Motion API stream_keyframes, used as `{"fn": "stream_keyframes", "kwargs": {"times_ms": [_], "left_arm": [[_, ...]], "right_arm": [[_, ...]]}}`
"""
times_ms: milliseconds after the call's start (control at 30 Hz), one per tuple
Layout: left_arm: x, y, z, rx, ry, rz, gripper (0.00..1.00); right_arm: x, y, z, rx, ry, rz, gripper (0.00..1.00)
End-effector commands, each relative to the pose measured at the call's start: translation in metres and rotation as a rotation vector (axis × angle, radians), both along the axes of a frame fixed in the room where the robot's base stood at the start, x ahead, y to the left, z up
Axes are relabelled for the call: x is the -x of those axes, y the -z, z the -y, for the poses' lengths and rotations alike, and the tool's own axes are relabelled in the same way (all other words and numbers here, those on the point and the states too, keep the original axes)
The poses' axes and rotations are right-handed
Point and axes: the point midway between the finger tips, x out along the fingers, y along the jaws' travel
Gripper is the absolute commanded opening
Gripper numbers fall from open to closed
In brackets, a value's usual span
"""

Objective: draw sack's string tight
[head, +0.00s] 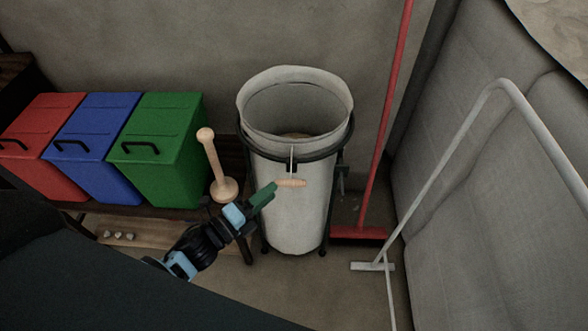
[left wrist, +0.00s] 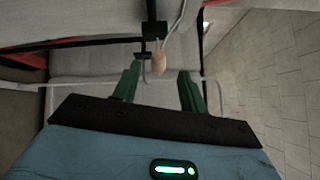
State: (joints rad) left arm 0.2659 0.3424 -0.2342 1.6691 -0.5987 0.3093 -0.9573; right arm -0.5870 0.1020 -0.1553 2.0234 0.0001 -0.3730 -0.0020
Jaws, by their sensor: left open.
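A white sack (head: 300,205) hangs upright in a dark ring stand, its mouth open at the top. A short pale string (head: 292,158) hangs at its front and ends in a small wooden toggle (head: 291,183). My left gripper (head: 267,193) is just left of the toggle, its green fingers pointing toward it. In the left wrist view the toggle (left wrist: 159,63) shows beyond and between the spread fingertips of the gripper (left wrist: 159,72). The fingers are open and empty. Whether they touch the toggle cannot be told. My right gripper is not in view.
A wooden plunger-shaped tool (head: 212,165) stands left of the sack on a low bench. Red (head: 50,120), blue (head: 98,130) and green (head: 165,135) bins stand further left. A red broom (head: 375,130) and a pale bent pole (head: 440,150) stand at right.

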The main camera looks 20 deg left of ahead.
Motion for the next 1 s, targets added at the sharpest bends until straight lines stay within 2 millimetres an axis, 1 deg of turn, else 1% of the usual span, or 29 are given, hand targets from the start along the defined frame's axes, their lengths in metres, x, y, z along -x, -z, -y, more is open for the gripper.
{"fn": "stream_keyframes", "kwargs": {"times_ms": [167, 267, 500, 700, 833, 1000], "left_arm": [[-0.001, 0.002, 0.001, -0.001, 0.001, -0.001, 0.43], [-0.008, 0.001, 0.005, 0.001, 0.000, 0.000, 0.43], [-0.039, -0.001, 0.021, 0.003, -0.002, 0.000, 0.43], [-0.060, -0.001, 0.032, 0.003, -0.001, -0.003, 0.43], [-0.067, -0.001, 0.036, 0.002, -0.001, -0.003, 0.43], [-0.068, 0.000, 0.037, 0.001, -0.002, -0.004, 0.43]], "right_arm": [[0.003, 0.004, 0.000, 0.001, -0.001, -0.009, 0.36], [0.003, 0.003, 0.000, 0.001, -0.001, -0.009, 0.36], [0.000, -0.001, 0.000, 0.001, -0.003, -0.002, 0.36], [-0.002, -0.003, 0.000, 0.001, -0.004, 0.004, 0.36], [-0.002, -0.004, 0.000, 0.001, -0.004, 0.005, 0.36], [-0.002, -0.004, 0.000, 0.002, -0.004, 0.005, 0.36]]}}
